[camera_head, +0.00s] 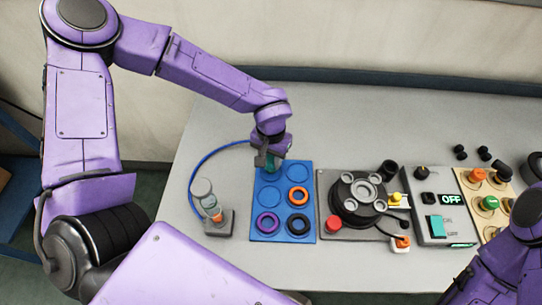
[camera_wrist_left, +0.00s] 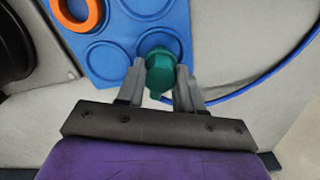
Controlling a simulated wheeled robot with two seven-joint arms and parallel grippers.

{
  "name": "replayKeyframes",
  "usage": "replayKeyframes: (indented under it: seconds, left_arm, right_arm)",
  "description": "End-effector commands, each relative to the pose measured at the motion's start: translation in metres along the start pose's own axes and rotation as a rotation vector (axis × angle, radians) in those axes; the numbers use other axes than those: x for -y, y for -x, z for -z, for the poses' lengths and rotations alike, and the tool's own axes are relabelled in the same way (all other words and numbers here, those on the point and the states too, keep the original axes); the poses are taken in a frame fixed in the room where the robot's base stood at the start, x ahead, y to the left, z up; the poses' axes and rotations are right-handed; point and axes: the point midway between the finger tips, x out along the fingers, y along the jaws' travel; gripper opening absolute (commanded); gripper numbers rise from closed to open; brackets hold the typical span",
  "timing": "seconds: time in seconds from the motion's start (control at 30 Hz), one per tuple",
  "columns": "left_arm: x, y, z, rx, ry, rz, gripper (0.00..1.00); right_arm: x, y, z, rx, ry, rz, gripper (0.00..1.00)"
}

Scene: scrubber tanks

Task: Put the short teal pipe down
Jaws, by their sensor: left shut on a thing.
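My left gripper (camera_head: 268,157) is shut on the short teal pipe (camera_head: 272,166), over the far left corner of the blue tray (camera_head: 283,211). In the left wrist view the teal pipe (camera_wrist_left: 162,70) is seen nearly end-on between the two fingers. It overlaps a round recess at the corner of the blue tray (camera_wrist_left: 112,24). I cannot tell whether the pipe touches the tray. Only part of my right arm shows at the lower right in the head view, and its fingers are not seen.
The tray holds an orange ring (camera_head: 298,197), a purple ring (camera_head: 268,224) and a black ring (camera_head: 298,224). A small clear-topped device (camera_head: 205,192) stands left, with a blue hose (camera_head: 200,165). A dark round fixture (camera_head: 357,194) and a control box (camera_head: 433,207) reading OFF stand right.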

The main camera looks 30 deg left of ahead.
Motion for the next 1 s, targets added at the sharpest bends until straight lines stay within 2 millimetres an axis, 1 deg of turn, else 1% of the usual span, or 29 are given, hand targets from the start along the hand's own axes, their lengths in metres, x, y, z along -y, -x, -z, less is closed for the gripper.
replayKeyframes:
  seconds: [0.07, 0.1, 0.13, 0.17, 0.43, 0.53, 0.67, 0.7, 0.83, 0.9, 1.0]
  left_arm:
    - [0.000, -0.002, 0.000, 0.001, 0.000, 0.000, 0.00]
    - [0.000, -0.002, 0.000, 0.000, 0.000, 0.000, 0.49]
    - [0.000, -0.002, 0.000, 0.000, 0.000, 0.000, 0.59]
    - [0.000, -0.002, 0.000, 0.000, 0.000, 0.000, 0.61]
    - [0.000, -0.001, 0.000, 0.000, 0.000, 0.000, 0.61]
    - [0.000, 0.008, 0.001, -0.002, 0.002, -0.001, 0.61]
    - [0.000, 0.037, 0.001, -0.006, 0.002, -0.002, 0.61]
    - [-0.001, 0.048, 0.001, -0.005, 0.002, -0.003, 0.61]
    - [-0.001, 0.082, 0.001, -0.005, 0.001, -0.002, 0.61]
    - [0.000, 0.097, 0.001, -0.004, 0.001, -0.002, 0.61]
    - [0.000, 0.112, 0.001, -0.003, 0.001, 0.000, 0.61]
  right_arm:
    - [0.000, 0.001, 0.000, 0.000, 0.000, 0.000, 0.81]
    - [0.000, 0.001, 0.000, 0.000, 0.000, 0.000, 0.81]
    - [0.000, 0.001, 0.000, 0.000, 0.000, 0.000, 0.81]
    - [0.000, 0.001, 0.000, 0.000, 0.000, 0.000, 0.81]
    - [0.000, 0.000, 0.000, 0.000, 0.000, 0.000, 0.81]
    - [0.000, -0.001, 0.000, 0.000, 0.000, 0.000, 0.81]
    - [0.000, -0.003, -0.001, 0.000, 0.000, 0.000, 0.81]
    - [0.000, -0.004, -0.001, 0.000, 0.000, 0.000, 0.81]
    - [0.001, -0.006, -0.002, 0.000, 0.000, 0.000, 0.81]
    - [0.001, -0.006, -0.003, 0.000, 0.000, 0.000, 0.81]
    - [0.001, -0.007, -0.003, 0.000, 0.000, 0.000, 0.81]
